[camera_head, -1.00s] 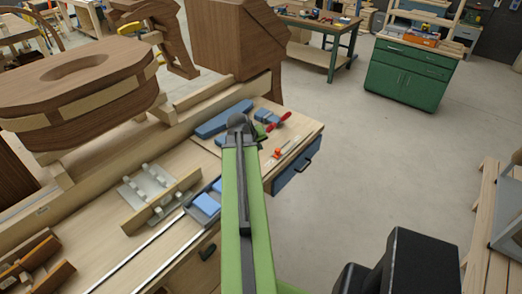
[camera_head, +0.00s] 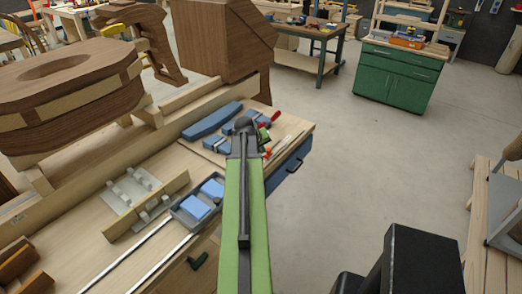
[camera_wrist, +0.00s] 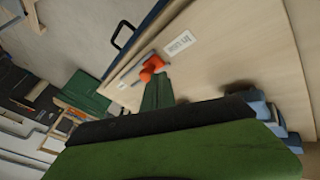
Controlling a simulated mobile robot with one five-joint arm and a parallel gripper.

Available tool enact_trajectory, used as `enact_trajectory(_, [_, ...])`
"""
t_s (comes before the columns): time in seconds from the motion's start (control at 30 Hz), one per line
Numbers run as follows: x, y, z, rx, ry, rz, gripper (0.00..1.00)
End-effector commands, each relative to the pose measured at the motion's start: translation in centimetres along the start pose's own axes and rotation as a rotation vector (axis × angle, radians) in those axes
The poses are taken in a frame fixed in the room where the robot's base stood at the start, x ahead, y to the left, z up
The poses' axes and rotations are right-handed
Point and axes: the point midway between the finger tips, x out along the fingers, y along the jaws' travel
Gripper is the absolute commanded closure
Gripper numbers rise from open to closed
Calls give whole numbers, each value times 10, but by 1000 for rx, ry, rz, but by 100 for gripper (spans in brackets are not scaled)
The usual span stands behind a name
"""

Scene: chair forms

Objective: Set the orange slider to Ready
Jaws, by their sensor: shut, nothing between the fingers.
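The orange slider (camera_head: 267,154) is a small orange piece on the pale bench top, near its right edge. In the wrist view the orange slider (camera_wrist: 153,65) sits along a thin dark track, with a white label (camera_wrist: 180,42) beside it; I cannot read the label surely. My gripper (camera_head: 263,136) is shut and empty, mostly hidden behind the end of my green arm. In the wrist view my gripper (camera_wrist: 156,82) ends right by the slider; I cannot tell whether they touch.
A blue drawer front with a dark handle (camera_head: 294,166) is below the bench edge. Blue pieces (camera_head: 212,120) and a red-handled item (camera_head: 270,119) lie close by. A brown wooden chair form (camera_head: 70,80) stands at left. The floor at right is clear before a green cabinet (camera_head: 397,78).

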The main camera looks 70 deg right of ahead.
Motion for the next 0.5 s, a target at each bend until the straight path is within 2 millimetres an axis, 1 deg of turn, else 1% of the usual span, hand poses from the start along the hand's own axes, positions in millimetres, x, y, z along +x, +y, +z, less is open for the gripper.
enact_trajectory(0.07, [6, 6, -5, 2, 0, 1, 100])
enact_trajectory(0.13, [14, 18, -12, 2, -1, 1, 100])
enact_trajectory(0.3, [40, 51, -32, 4, -1, 1, 100])
enact_trajectory(0.4, [50, 66, -40, 2, -1, 2, 100])
enact_trajectory(0.5, [57, 75, -43, 2, -1, 2, 100])
